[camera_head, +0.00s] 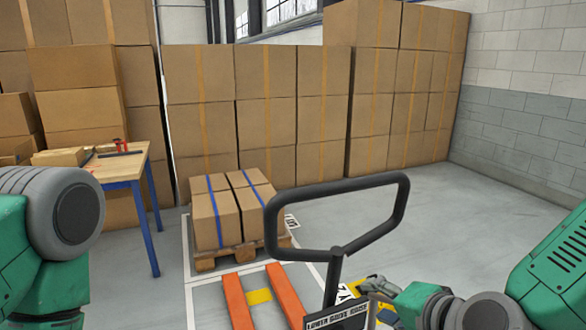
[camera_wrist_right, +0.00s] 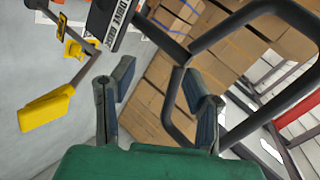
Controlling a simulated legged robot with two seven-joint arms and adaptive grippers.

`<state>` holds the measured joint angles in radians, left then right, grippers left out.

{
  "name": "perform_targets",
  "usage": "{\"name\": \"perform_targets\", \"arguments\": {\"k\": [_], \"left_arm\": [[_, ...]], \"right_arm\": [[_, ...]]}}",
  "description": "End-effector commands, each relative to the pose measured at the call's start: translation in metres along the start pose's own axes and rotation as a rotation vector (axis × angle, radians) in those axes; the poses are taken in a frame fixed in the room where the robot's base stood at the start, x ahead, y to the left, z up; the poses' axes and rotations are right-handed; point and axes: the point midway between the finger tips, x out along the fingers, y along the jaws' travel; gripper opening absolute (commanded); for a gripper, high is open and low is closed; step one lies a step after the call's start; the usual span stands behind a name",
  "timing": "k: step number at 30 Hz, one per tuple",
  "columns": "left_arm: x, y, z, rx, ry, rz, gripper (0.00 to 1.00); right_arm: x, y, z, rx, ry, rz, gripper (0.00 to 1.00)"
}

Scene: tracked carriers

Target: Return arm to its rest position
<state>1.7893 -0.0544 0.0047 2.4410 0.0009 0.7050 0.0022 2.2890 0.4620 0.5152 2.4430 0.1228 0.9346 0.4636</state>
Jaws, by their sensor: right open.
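My right arm (camera_head: 440,305) comes in from the lower right in the head view. Its gripper (camera_head: 374,287) is beside the post of a pallet jack's black loop handle (camera_head: 340,187), apart from the loop's top bar. In the wrist view the two fingers of the right gripper (camera_wrist_right: 158,92) stand wide apart with nothing held between them. The black handle (camera_wrist_right: 220,35) shows beyond them there. My left arm (camera_head: 60,220) shows only in part at the left edge; its gripper is out of view.
Orange forks (camera_head: 286,297) point towards a wooden pallet (camera_head: 205,264) with blue-strapped boxes (camera_head: 215,220). A wooden table (camera_head: 117,168) with blue legs stands at the left. Stacked cartons (camera_head: 290,100) line the back. Floor (camera_head: 440,220) at the right is clear.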

Motion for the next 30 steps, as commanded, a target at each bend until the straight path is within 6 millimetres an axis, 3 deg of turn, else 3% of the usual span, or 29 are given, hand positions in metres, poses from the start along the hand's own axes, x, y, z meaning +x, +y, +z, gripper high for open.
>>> {"name": "perform_targets", "arguments": {"k": [1, 4, 9, 12, 15, 18, 21, 30], "left_arm": [[0.000, 0.000, 0.000, 0.000, 0.000, 0.000, 0.00], [0.000, 0.000, 0.000, 0.000, 0.000, 0.000, 0.00], [0.000, 0.000, 0.000, 0.000, 0.000, 0.000, 0.00], [0.000, 0.000, 0.000, 0.000, 0.000, 0.000, 0.00], [0.000, 0.000, 0.000, 0.000, 0.000, 0.000, 0.00], [0.000, 0.000, 0.000, 0.000, 0.000, 0.000, 0.00], [0.000, 0.000, 0.000, 0.000, 0.000, 0.000, 0.00], [0.000, 0.000, 0.000, 0.000, 0.000, 0.000, 0.00]], "right_arm": [[0.006, 0.040, 0.015, -0.073, -0.040, 0.086, 0.43], [0.007, 0.113, 0.040, -0.226, -0.128, 0.238, 0.43], [-0.019, 0.235, 0.074, -0.496, -0.321, 0.480, 0.43], [-0.045, 0.293, 0.086, -0.643, -0.444, 0.594, 0.43], [-0.070, 0.334, 0.091, -0.759, -0.549, 0.675, 0.43], [-0.087, 0.358, 0.092, -0.834, -0.621, 0.722, 0.43], [-0.095, 0.368, 0.092, -0.869, -0.655, 0.742, 0.43], [-0.096, 0.369, 0.092, -0.872, -0.658, 0.744, 0.43]]}}
